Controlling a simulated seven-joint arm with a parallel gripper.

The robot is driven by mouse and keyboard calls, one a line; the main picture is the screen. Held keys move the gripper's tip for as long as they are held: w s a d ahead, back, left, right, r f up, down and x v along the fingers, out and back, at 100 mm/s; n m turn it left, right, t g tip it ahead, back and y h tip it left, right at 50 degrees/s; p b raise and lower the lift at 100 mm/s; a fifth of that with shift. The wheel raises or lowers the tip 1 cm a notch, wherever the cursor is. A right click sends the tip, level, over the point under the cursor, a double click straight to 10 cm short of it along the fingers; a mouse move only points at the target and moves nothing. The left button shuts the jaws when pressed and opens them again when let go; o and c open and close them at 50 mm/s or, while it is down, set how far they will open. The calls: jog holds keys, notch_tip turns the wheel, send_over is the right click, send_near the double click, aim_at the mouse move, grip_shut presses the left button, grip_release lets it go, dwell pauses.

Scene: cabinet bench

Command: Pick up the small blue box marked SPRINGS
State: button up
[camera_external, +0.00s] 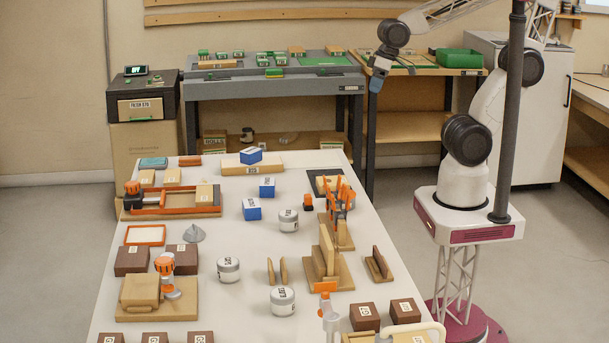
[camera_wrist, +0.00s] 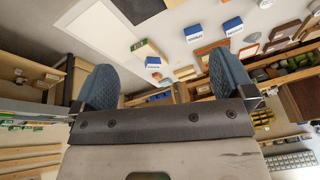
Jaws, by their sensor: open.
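Three small blue boxes with white labels are on the white table in the external view: one lies on a wooden block at the back (camera_external: 250,155), one stands in front of it (camera_external: 267,188), and one is nearest (camera_external: 251,210). Three blue boxes also show in the wrist view, at the left (camera_wrist: 153,62), middle (camera_wrist: 193,33) and right (camera_wrist: 233,26). The lettering is too small to tell which says SPRINGS. My gripper (camera_external: 375,84) is raised beyond the table's far right corner, away from the boxes. Its blue fingers (camera_wrist: 164,82) are spread and empty.
White round jars (camera_external: 228,269), brown boxes (camera_external: 131,261) and an orange-framed tray (camera_external: 180,212) crowd the table. Upright wooden stands (camera_external: 328,262) and orange clamps (camera_external: 340,195) rise at the right. A grey bench (camera_external: 270,88) stands behind.

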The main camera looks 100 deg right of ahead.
jog(key=w+a+f+m+t, duration=0.25)
jog(key=w+f+m, duration=0.25)
jog(key=w+m, duration=0.4)
jog(key=w+a+f+m+t, duration=0.25)
jog(key=w+f+m, duration=0.4)
jog(key=w, duration=0.45)
jog(key=w+f+m+t, duration=0.2)
jog(key=w+f+m, duration=0.45)
jog(key=m, duration=0.25)
jog(key=m+t+h, duration=0.2)
jog(key=m+t, duration=0.1)
jog(key=m, duration=0.5)
send_near(267, 187)
jog(key=d, duration=0.1)
jog(key=w+d, duration=0.1)
jog(key=d, duration=0.1)
jog(key=shift+w+d+r, duration=0.1)
jog(key=shift+w+d, duration=0.1)
jog(key=shift+w, duration=0.1)
jog(key=shift+w+f+m, duration=0.1)
jog(key=shift+f+m, duration=0.6)
jog(key=shift+m, duration=0.15)
jog(key=shift+w+d, duration=0.1)
jog(key=shift+x, duration=1.2)
jog(key=shift+w, duration=0.1)
